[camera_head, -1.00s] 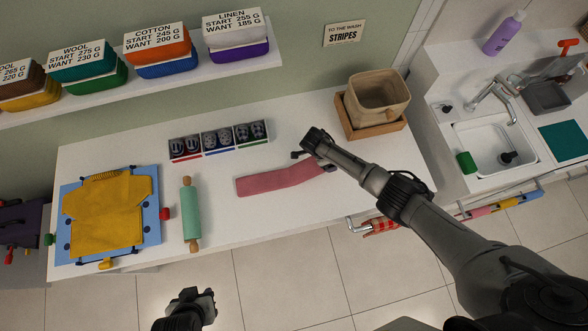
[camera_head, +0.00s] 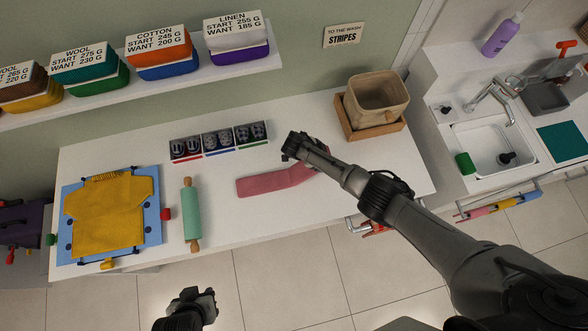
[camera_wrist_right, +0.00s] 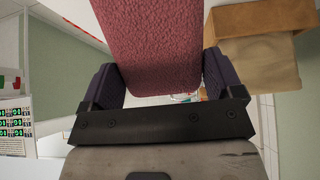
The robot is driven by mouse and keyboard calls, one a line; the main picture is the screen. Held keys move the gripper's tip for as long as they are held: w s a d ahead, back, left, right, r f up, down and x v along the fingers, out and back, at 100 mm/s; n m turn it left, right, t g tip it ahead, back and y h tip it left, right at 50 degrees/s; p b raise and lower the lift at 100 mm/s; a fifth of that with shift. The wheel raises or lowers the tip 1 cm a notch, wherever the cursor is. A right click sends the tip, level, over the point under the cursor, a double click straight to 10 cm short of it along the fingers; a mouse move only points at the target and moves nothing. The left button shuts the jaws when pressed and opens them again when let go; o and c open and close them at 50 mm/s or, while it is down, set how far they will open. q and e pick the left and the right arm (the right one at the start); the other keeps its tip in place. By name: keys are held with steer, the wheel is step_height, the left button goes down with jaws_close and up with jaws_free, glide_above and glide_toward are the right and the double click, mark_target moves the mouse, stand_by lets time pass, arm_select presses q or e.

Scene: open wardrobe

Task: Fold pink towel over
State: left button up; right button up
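The pink towel (camera_head: 268,184) lies as a narrow strip on the white worktop. Its left part is flat and its right end bends up towards my right gripper (camera_head: 292,146). In the right wrist view the towel (camera_wrist_right: 157,45) fills the space between the two fingers of my right gripper (camera_wrist_right: 162,85). Its side edges appear to touch both fingers, so the gripper seems closed on the raised end. My arm hides part of that end in the head view. My left gripper (camera_head: 197,296) hangs in front of the worktop, away from the towel; its finger opening is unclear.
A green rolling pin (camera_head: 191,213) and a yellow garment (camera_head: 108,215) on a blue board (camera_head: 152,232) lie left. A divided tray (camera_head: 171,148) stands behind the towel. A beige basket (camera_head: 376,95) in a wooden tray (camera_head: 392,131) stands back right, before the sink (camera_head: 482,147).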

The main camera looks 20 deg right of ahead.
steer(key=shift+w+a+r+h+b, duration=0.15)
steer(key=shift+a+r+h+b, duration=0.15)
steer(key=shift+a, duration=0.3)
steer(key=shift+w+a+r+h+b, duration=0.1)
steer(key=shift+a+r+h+b, duration=0.1)
steer(key=shift+a+r+h, duration=0.55)
steer(key=shift+a+h, duration=0.05)
steer(key=shift+a, duration=0.3)
steer(key=shift+w+a+g+h+b, duration=0.15)
steer(key=shift+a+g+h+b, duration=0.25)
steer(key=shift+b, duration=0.3)
steer(key=a+b, duration=0.1)
steer(key=a+r+h+b, duration=0.1)
steer(key=a, duration=0.1)
steer(key=shift+w+r+h, duration=0.15)
steer(key=shift+r+h, duration=0.05)
steer(key=shift+h, duration=0.1)
